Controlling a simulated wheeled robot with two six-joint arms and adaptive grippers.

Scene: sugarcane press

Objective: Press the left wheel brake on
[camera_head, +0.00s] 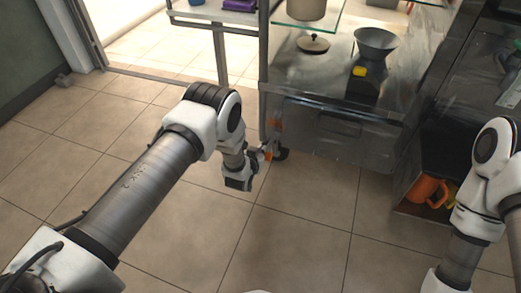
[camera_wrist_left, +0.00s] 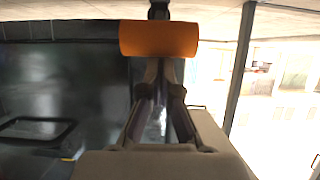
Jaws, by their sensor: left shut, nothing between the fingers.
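The left wheel brake is an orange tab; it shows large in the left wrist view (camera_wrist_left: 159,38) and small in the head view (camera_head: 268,151), low at the cart's near left corner. A dark caster wheel (camera_head: 282,154) sits beside it. My left gripper (camera_head: 262,154) is low beside the brake, with its fingers closed and empty. In the left wrist view the fingertips (camera_wrist_left: 161,68) are right at the edge of the orange tab; I cannot tell whether they touch it. My right gripper is out of view; only my right arm shows.
The metal cart (camera_head: 335,125) carries a scale with a metal bowl (camera_head: 376,42) and a pot lid (camera_head: 313,43). Its left post (camera_head: 263,90) rises above the brake. An open compartment with an orange mug (camera_head: 427,190) is at right. The tiled floor (camera_head: 190,225) is clear.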

